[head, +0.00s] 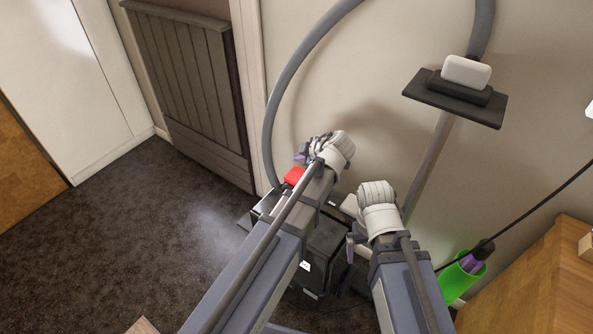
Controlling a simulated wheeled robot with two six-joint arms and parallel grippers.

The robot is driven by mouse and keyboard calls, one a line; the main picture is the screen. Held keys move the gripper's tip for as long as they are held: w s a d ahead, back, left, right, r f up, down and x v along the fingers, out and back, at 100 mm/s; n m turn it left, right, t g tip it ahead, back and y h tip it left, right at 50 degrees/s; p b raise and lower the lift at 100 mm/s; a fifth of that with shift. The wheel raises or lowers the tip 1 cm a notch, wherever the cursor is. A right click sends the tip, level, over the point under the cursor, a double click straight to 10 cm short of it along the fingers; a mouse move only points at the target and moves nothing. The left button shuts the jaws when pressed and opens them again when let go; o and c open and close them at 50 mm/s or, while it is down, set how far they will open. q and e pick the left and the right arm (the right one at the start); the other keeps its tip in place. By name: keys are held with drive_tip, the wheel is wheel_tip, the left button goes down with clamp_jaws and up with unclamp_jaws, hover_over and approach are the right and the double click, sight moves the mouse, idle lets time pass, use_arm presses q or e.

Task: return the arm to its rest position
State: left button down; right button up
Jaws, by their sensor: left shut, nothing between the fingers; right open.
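My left gripper (301,156) shows in the head view near the middle, at the end of the arm coming in from the lower left, beside the pale wrist. It is small in the picture; it is shut with nothing in it. My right gripper (352,240) is lower and further right, beside its own pale wrist, open and empty. Both arms stretch forward from the bottom edge, over the floor in front of the wall. Parts of both grippers are hidden by my own wrists and arm links.
A black box-like object (326,252) stands below and between the arms, with a small red item (293,176) near my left gripper. A dark shelf (428,91) holds a white object (466,71). A green container (456,283) and wooden furniture (540,285) stand right. Dark carpet (130,230) is clear left.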

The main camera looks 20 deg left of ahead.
use_arm(q)
drive_tip(key=shift+r, duration=0.35)
drive_tip(key=shift+f, duration=0.1)
